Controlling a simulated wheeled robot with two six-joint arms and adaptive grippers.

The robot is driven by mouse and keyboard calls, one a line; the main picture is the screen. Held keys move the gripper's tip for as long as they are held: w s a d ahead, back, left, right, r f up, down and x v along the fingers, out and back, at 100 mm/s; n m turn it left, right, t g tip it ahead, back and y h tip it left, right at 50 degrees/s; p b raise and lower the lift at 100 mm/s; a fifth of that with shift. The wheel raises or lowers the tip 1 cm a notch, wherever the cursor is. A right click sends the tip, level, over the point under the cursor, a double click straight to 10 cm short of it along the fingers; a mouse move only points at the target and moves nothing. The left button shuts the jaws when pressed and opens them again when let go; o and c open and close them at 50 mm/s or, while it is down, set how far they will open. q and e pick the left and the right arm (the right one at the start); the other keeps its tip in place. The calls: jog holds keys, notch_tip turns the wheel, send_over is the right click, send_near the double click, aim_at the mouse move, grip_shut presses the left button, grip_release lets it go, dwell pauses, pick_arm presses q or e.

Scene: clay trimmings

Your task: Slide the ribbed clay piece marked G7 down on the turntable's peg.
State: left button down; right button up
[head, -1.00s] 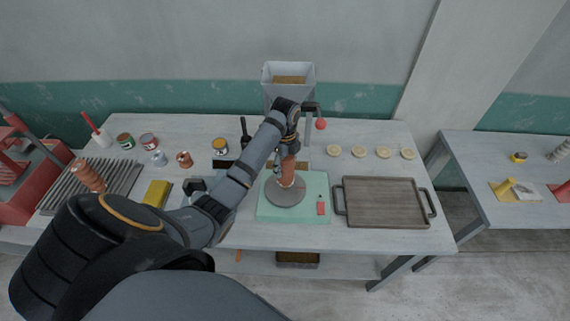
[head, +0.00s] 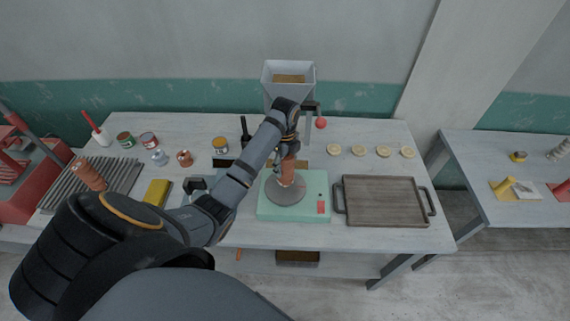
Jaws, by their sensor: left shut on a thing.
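My left gripper (head: 288,152) is shut on a reddish-brown ribbed clay piece (head: 288,172) and holds it upright over the turntable. The turntable's round grey disc (head: 286,194) sits on a pale green base (head: 311,211) with a red panel at its right. The clay's lower end shows close to the disc's middle. The peg is hidden, and I cannot tell whether the clay rests on the disc. The G7 mark cannot be read. My right gripper is not in view.
Another brown clay piece (head: 90,174) lies at the ribbed rack (head: 110,190) on the left. A hopper (head: 289,84) stands behind the turntable. A wooden tray (head: 384,200) lies to the right, with several pale discs (head: 359,151) behind it. Jars (head: 149,140) and a yellow block (head: 157,192) are left.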

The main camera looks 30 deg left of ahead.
pick_arm(q)
jog(key=shift+f+b, duration=0.4)
jog(key=shift+f, duration=0.9)
dwell(0.5)
jog(key=shift+r, duration=0.1)
